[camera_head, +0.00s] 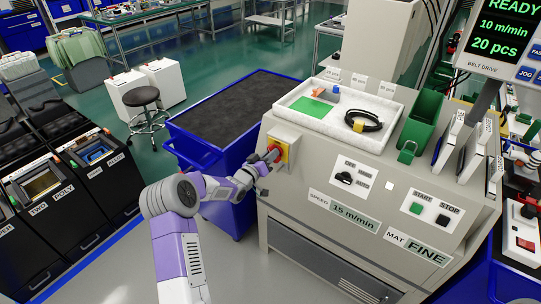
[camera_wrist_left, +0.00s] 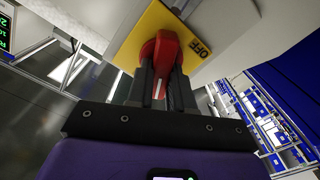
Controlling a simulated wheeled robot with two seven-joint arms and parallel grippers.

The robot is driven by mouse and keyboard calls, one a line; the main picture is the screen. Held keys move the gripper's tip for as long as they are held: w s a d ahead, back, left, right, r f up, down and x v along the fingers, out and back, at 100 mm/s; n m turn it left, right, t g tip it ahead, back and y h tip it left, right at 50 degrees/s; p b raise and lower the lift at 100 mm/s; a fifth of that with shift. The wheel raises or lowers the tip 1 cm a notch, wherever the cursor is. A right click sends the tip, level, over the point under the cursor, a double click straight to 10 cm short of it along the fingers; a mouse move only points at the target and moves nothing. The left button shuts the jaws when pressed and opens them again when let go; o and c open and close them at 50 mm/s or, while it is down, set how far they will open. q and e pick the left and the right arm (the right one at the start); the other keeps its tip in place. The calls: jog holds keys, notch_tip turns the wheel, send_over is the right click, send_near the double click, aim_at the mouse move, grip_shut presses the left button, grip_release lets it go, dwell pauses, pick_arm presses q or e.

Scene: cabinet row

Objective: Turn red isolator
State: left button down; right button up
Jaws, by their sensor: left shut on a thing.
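The red isolator (camera_head: 277,149) sits on a yellow plate (camera_head: 288,139) on the left end of the beige machine. In the left wrist view the red isolator handle (camera_wrist_left: 160,52) stands in front of the yellow plate (camera_wrist_left: 133,38), which bears the word OFF. My left gripper (camera_head: 270,157) is at the isolator, with its dark fingers on both sides of the red handle, shut on it. The fingers also show in the left wrist view (camera_wrist_left: 158,85). They hide part of the handle. My right gripper is not in view.
The beige machine (camera_head: 325,236) carries a white tray (camera_head: 388,113), a selector switch (camera_head: 344,178) and start and stop buttons. A blue cart (camera_head: 200,158) stands close behind my left arm. Black bins (camera_head: 104,177) stand at the left. Grey floor is clear between.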

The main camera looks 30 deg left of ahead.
pick_arm(q)
jog(key=n+p, duration=0.1)
jog(key=n, duration=1.1)
jog(key=shift+w+a+f+p, duration=0.1)
jog(key=shift+a+f+p, duration=0.05)
jog(key=shift+p, duration=0.25)
dwell(0.3)
jog(key=c, duration=1.2)
grip_release()
jog(key=shift+o, duration=1)
jog(key=shift+f, duration=0.1)
jog(key=s+p, duration=0.1)
jog(key=s, duration=0.6)
jog(key=shift+s+a, duration=0.25)
